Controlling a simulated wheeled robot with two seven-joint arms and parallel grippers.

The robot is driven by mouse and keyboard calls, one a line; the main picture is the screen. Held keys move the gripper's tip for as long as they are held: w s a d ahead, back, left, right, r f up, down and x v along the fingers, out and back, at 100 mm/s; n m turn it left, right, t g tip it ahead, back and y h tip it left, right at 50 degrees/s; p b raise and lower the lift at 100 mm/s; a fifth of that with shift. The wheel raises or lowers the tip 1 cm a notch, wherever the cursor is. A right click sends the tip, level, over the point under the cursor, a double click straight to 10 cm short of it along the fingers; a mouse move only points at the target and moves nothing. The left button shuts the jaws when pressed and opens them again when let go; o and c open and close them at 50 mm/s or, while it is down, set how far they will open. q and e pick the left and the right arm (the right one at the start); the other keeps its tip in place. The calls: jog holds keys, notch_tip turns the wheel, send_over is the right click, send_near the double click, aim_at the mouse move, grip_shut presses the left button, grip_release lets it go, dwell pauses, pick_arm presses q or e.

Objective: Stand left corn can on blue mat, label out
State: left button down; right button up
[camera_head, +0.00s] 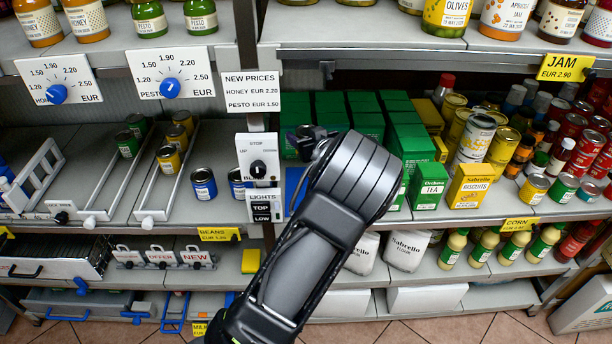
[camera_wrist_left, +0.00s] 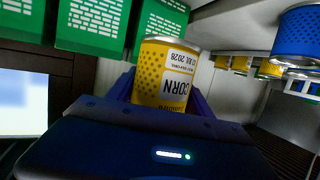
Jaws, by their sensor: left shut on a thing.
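My left gripper (camera_wrist_left: 162,98) is shut on a yellow corn can (camera_wrist_left: 166,66), with a dark finger on each side of it. The can's white label with the word CORN and a date faces the wrist camera and reads upside down there. In the head view my left arm hides the held can and the fingertips. A blue patch (camera_head: 295,184), which looks like the blue mat, shows on the middle shelf just left of my arm; the rest is hidden. Whether the can touches the mat cannot be told. My right gripper is not in view.
Green boxes (camera_head: 367,116) stand behind my arm, with tea (camera_head: 428,186) and biscuits (camera_head: 469,186) boxes to the right. A switch panel (camera_head: 259,160) is close on the left.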

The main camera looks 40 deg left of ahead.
pick_arm(q)
notch_tip(320, 180, down, 6)
jog(key=shift+f, duration=0.1)
dwell(0.4)
jog(key=shift+f, duration=1.85)
jog(key=shift+f, duration=0.15)
jog(key=shift+c, duration=2.1)
grip_release()
jog(key=v, duration=1.2)
jog(key=shift+b, duration=0.3)
